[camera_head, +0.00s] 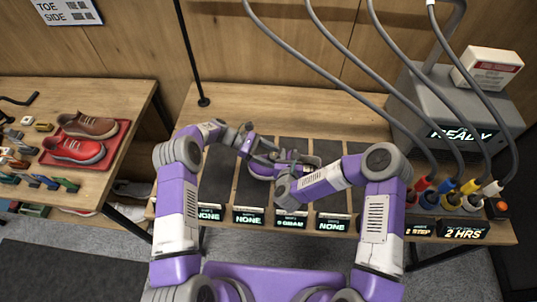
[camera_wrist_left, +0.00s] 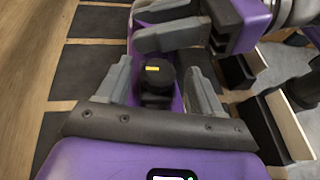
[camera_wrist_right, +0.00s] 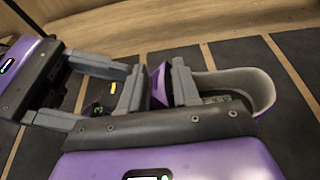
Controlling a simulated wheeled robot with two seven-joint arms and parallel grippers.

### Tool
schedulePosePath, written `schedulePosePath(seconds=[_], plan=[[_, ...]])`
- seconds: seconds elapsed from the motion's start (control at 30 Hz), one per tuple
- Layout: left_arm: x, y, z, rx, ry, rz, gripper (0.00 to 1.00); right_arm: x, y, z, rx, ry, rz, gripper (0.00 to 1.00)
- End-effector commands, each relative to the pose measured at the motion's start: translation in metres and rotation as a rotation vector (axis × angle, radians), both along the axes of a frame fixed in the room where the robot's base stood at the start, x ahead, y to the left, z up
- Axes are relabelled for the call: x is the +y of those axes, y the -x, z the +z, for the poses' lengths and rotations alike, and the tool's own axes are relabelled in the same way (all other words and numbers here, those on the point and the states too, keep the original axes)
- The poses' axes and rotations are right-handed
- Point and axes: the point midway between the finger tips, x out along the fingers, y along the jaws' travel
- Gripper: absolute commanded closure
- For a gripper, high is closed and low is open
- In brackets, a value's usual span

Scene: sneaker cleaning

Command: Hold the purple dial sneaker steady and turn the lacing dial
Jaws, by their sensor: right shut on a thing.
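The purple sneaker (camera_head: 283,157) lies on the middle dark mats in the head view, mostly covered by my grippers. In the right wrist view its grey-lined collar (camera_wrist_right: 262,88) shows to the right. My right gripper (camera_wrist_right: 158,88) is shut on the sneaker's purple upper. The lacing dial (camera_wrist_left: 157,82) is a black knob with a yellow mark. My left gripper (camera_wrist_left: 158,85) has its fingers on either side of the dial, with gaps visible between fingers and knob, so it is open around it. The two grippers are close together over the shoe.
Dark mats (camera_head: 217,178) with small displays along the front edge lie on the wooden bench. A grey machine (camera_head: 445,110) with hanging cables and coloured plugs stands at the right. A side table at the left holds a red tray (camera_head: 117,140) with two shoes.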

Motion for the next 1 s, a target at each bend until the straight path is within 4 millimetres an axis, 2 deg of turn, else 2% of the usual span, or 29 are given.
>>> schedulePosePath(seconds=[0.27,0.37,0.8,1.0], plan=[[0.002,-0.001,0.0,-0.002,-0.002,0.004,0.34,-0.001,0.001,-0.003,0.008,0.003,-0.001,1.0],[0.009,-0.003,0.002,-0.003,-0.003,0.006,0.34,-0.001,0.001,-0.003,0.008,0.003,-0.001,1.0],[0.088,-0.017,0.036,-0.004,-0.003,0.005,0.34,-0.001,0.001,-0.003,0.008,0.003,-0.001,1.0],[0.106,-0.02,0.044,-0.001,-0.001,0.003,0.34,-0.001,0.001,-0.003,0.008,0.003,-0.001,1.0]])
